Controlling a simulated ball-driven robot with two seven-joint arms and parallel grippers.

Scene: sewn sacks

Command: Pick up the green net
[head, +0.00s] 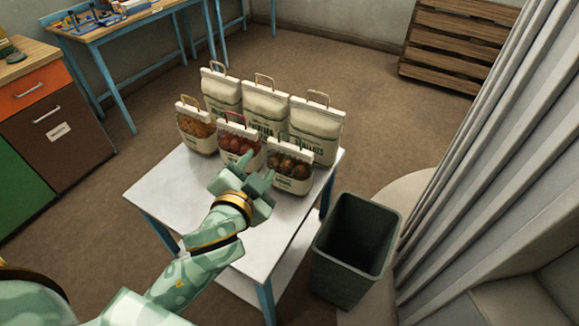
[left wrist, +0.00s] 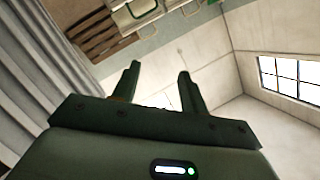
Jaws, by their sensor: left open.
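Three small net-fronted bags stand in the front row on the white table (head: 155,193): one with orange-yellow contents (head: 196,127), one with red contents (head: 238,139), and one with dark brownish contents (head: 289,164) at the right. My left gripper (head: 253,170) is open and empty in front of the red and brownish bags, partly covering both. In the left wrist view its two fingers (left wrist: 159,85) are apart with nothing between them. My right gripper is not in view.
Three taller white sacks (head: 220,92) with handles stand behind the nets. A dark bin (head: 331,270) stands on the floor right of the table. The table's front left is clear. A wooden pallet (head: 456,48) leans at the back wall, and a ribbed grey surface (head: 485,150) borders the right.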

